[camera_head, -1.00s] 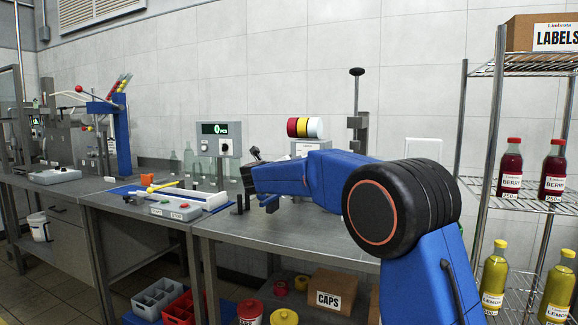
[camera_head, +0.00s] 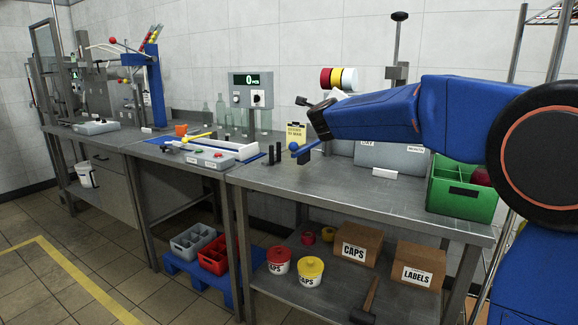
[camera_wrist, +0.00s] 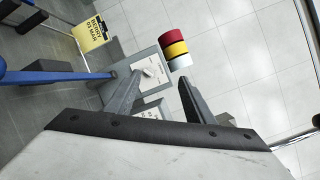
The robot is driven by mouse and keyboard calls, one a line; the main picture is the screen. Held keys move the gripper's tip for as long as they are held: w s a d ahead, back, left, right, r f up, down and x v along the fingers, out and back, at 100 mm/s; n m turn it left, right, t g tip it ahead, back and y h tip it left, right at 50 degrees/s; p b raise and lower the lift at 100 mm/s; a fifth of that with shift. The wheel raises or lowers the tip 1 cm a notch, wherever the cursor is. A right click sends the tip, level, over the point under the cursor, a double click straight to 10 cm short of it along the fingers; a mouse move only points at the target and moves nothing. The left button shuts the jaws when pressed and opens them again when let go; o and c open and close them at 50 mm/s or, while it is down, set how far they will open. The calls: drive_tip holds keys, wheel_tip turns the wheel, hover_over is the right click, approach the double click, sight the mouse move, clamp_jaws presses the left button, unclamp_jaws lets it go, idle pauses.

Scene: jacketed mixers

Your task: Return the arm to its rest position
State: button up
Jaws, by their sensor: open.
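My blue arm reaches in from the right of the head view, and its end points left above the steel workbench (camera_head: 400,205). My gripper (camera_head: 306,124) is small and partly hidden by the wrist in that view. In the wrist view the two dark fingers of my gripper (camera_wrist: 158,88) stand apart with nothing between them. Beyond the fingertips are a grey box and the roll stack of red, yellow and white (camera_wrist: 175,47), which also shows in the head view (camera_head: 338,78).
A yellow sign (camera_head: 296,134) stands on the bench near my gripper. A green crate (camera_head: 461,188) sits at the bench's right end, below my arm. A display box (camera_head: 252,90) is at the back. Below are cardboard boxes (camera_head: 357,244) and red and yellow tubs (camera_head: 309,271). The floor at left is clear.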

drive_tip(key=s+d+f+n+g+y, duration=0.1)
drive_tip(key=s+f+n+g+y, duration=0.2)
drive_tip(key=s+n, duration=0.55)
drive_tip(key=s+d+f+n+g+y, duration=0.1)
drive_tip(key=s+f+n+y, duration=0.35)
drive_tip(key=s, duration=0.75)
drive_tip(key=s+d+f+n+g+h, duration=0.1)
drive_tip(key=s+d+f+n+g, duration=0.2)
drive_tip(key=s+f, duration=0.6)
drive_tip(key=s+d+f+n+g+h, duration=0.2)
drive_tip(key=s+d+f+n, duration=0.3)
drive_tip(key=s+f, duration=0.4)
drive_tip(key=s+d+f+n+g+h, duration=0.1)
drive_tip(key=s+d+f+n+g, duration=0.3)
drive_tip(key=s+f, duration=0.6)
drive_tip(key=s+n, duration=0.1)
drive_tip(key=s, duration=0.8)
drive_tip(key=shift+s+d+h, duration=0.35)
drive_tip(key=shift+d, duration=0.05)
